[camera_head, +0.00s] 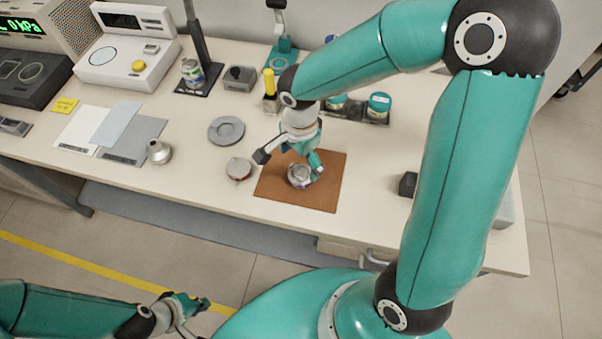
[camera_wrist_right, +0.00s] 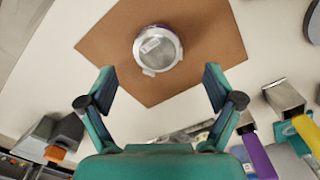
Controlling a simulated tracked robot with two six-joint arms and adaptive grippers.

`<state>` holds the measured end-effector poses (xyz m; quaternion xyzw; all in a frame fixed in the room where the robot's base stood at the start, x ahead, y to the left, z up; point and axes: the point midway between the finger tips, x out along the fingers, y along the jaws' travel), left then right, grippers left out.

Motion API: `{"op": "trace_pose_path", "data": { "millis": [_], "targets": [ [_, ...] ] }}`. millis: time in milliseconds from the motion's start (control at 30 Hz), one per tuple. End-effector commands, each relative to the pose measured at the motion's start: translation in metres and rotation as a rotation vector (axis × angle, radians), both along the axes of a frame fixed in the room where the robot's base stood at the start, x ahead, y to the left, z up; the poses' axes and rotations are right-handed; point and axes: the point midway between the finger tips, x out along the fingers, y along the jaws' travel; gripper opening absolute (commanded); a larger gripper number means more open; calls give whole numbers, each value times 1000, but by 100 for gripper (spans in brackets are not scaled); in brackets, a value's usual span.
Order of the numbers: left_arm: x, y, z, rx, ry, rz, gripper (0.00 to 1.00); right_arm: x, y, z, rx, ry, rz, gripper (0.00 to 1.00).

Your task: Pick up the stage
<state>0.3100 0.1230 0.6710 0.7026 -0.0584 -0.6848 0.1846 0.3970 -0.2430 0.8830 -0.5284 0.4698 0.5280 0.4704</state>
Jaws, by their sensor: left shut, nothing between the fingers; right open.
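The stage looks like a short round silver cup with a meshed face, a white label and a purple side. It lies on the brown mat in the head view (camera_head: 299,176) and the right wrist view (camera_wrist_right: 157,50). My right gripper (camera_head: 289,160) is open above the mat, with its fingers spread wide. In the right wrist view my right gripper (camera_wrist_right: 160,84) has the stage ahead of and between the fingertips, apart from both. My left gripper (camera_head: 191,306) is shut and empty, low at the lower left, off the bench.
The brown mat (camera_head: 270,187) lies near the bench's front edge. A small round container (camera_head: 239,168) and a grey ring-shaped disc (camera_head: 227,130) lie left of it. A black rack (camera_head: 375,117) with teal-lidded jars stands behind. Handled tools (camera_wrist_right: 258,155) lie at the wrist view's right.

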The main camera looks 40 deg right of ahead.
Motion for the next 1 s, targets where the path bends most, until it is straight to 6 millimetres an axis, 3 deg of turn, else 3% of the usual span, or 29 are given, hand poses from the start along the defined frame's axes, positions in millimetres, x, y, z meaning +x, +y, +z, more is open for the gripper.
{"op": "trace_pose_path", "data": {
  "millis": [400,700,1000],
  "targets": [
    [0,0,7,0,0,0,0,-4,2,-48,-1,5,-1,91],
    [0,0,7,0,0,0,0,-3,2,-52,0,1,-1,89],
    [0,0,7,0,0,0,0,-3,2,-52,0,1,-1,39]
  ]
}}
